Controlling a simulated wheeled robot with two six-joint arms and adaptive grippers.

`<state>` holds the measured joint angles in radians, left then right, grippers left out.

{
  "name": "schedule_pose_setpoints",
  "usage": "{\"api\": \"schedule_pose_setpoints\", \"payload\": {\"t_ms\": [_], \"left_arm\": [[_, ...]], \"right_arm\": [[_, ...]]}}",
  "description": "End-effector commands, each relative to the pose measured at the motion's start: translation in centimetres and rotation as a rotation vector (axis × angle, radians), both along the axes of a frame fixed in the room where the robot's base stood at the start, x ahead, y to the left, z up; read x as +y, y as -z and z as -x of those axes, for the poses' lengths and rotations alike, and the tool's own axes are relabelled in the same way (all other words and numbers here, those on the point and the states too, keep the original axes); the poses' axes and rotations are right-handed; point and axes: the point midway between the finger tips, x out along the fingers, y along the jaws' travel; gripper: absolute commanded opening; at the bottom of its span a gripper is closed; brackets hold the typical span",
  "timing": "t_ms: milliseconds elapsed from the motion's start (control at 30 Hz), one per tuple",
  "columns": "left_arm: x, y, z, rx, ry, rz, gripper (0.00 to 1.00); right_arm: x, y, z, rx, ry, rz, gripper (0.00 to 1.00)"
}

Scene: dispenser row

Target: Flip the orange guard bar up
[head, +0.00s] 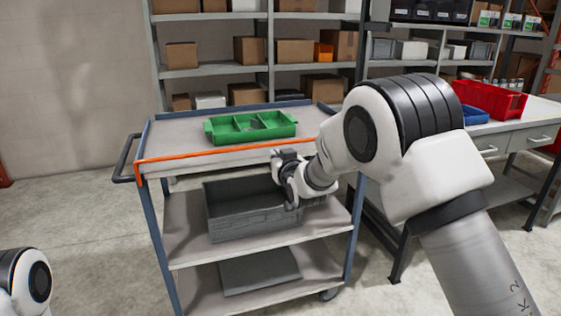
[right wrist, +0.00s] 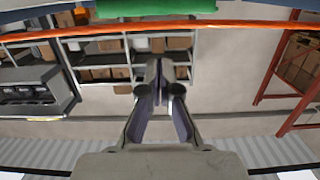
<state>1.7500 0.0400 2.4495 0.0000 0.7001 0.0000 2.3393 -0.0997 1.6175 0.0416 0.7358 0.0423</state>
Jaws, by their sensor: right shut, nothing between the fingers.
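The orange guard bar (head: 205,153) runs along the front edge of the cart's top shelf, with a short bent arm at its left end. It also crosses the top of the right wrist view (right wrist: 230,24). My right gripper (head: 284,157) is by the front edge of the cart, close to the right part of the bar. In the right wrist view its fingers (right wrist: 160,78) are together and empty, with a gap in the picture between the tips and the bar. I cannot tell whether they touch it. The bar's right end is hidden behind my right arm. My left gripper is out of view.
A green divided tray (head: 257,134) sits on the cart's top shelf (head: 175,144), behind the bar. A grey bin (head: 255,228) is on the middle shelf. A bench with a red bin (head: 490,101) stands at the right. Open floor (head: 70,235) lies left of the cart.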

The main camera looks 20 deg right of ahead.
Motion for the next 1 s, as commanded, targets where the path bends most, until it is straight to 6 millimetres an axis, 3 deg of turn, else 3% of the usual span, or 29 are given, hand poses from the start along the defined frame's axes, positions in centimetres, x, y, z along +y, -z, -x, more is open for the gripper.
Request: {"api": "schedule_pose_setpoints", "payload": {"t_ms": [200, 533, 633, 733, 833, 900, 967, 1000], "left_arm": [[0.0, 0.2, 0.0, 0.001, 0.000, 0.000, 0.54], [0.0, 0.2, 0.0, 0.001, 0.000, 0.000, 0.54], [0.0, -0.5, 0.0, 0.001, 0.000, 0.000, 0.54], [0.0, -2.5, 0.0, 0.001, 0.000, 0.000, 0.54], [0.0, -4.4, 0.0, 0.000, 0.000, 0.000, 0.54], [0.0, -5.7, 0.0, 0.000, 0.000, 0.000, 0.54], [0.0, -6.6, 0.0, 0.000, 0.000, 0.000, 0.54], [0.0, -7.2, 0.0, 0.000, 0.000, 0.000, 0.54]], "right_arm": [[-0.1, -0.6, 2.9, -0.001, -0.001, 0.001, 0.00], [-0.1, -0.6, 3.1, 0.000, 0.000, 0.001, 0.00], [-0.1, 0.4, 3.1, 0.026, 0.000, 0.000, 0.00], [-0.8, 4.6, 3.6, 0.116, 0.011, -0.010, 0.00], [-1.9, 11.8, 6.5, 0.278, 0.029, -0.019, 0.00], [-2.8, 17.2, 10.1, 0.412, 0.043, -0.024, 0.00], [-3.4, 21.3, 13.9, 0.529, 0.052, -0.025, 0.00], [-3.8, 23.8, 16.6, 0.607, 0.059, -0.026, 0.00]]}}
